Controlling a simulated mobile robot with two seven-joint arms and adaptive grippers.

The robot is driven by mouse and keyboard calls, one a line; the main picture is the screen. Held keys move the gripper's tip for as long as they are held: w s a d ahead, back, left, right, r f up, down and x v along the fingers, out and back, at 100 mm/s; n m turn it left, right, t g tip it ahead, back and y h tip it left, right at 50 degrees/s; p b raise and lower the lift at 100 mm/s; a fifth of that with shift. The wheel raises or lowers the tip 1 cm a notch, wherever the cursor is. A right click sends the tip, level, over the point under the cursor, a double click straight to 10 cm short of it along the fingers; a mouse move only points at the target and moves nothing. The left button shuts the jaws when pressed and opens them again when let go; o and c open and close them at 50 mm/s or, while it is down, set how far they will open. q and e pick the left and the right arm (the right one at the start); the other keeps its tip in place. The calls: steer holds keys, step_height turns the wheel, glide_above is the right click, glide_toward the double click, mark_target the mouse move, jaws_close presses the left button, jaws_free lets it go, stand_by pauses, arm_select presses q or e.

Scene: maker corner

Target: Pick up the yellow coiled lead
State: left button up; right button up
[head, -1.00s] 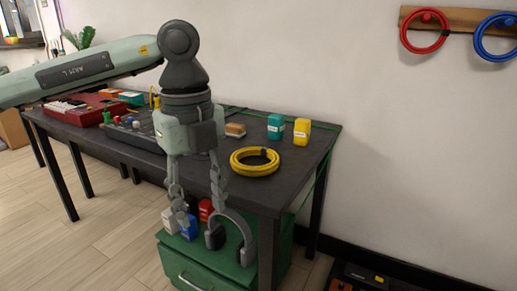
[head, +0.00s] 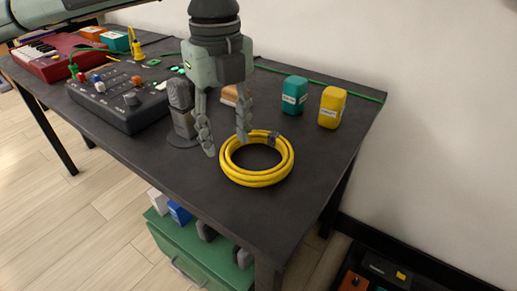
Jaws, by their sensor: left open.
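The yellow coiled lead (head: 257,180) lies flat on the dark table (head: 330,190) near its front right corner. A dark tie (head: 273,139) wraps its far right side. My left gripper (head: 226,149) points down, open and empty, over the coil's far left side. One finger appears in front of the coil's far rim and the other is left of the coil. I cannot tell whether either finger touches it. My right gripper is not in view.
A teal box (head: 294,96) and a yellow box (head: 332,107) stand behind the coil. A grey microphone-like object (head: 181,108) stands left of the gripper, near a mixer (head: 120,98). A green cabinet (head: 195,250) stands under the table.

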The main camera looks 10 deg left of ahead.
mark_target(228, 163)
arm_select(q)
steer(key=f, duration=0.5)
steer(key=shift+s+f, duration=0.2)
steer(key=shift+s, duration=0.05)
jaws_close()
